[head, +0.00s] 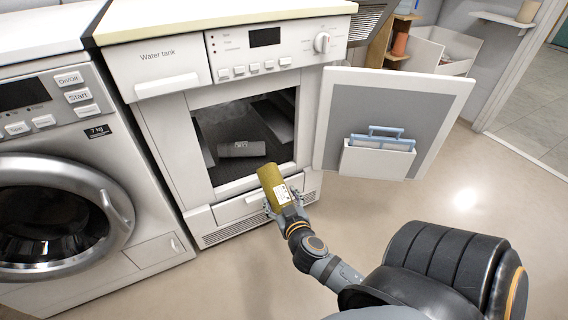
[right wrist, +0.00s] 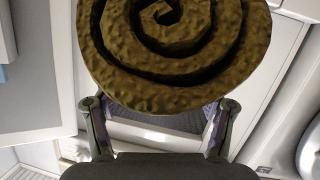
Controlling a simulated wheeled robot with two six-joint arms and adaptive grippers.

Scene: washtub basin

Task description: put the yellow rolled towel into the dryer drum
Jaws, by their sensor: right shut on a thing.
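The yellow rolled towel (head: 271,183) is held by my right gripper (head: 282,202) in front of the open dryer (head: 158,183), at the lower edge of its opening. In the right wrist view the towel's spiral end (right wrist: 175,45) fills the upper middle, between the two fingers of my right gripper (right wrist: 160,110). The dryer drum (head: 270,125) is a dark space behind the opening. My left gripper is not in view.
The dryer door (head: 440,115) stands open to the right, with a blue-handled holder (head: 377,157) on its inside. A washing machine (head: 150,215) with a round door stands on the left. Shelves and a white bin are at the back right. The floor in front is clear.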

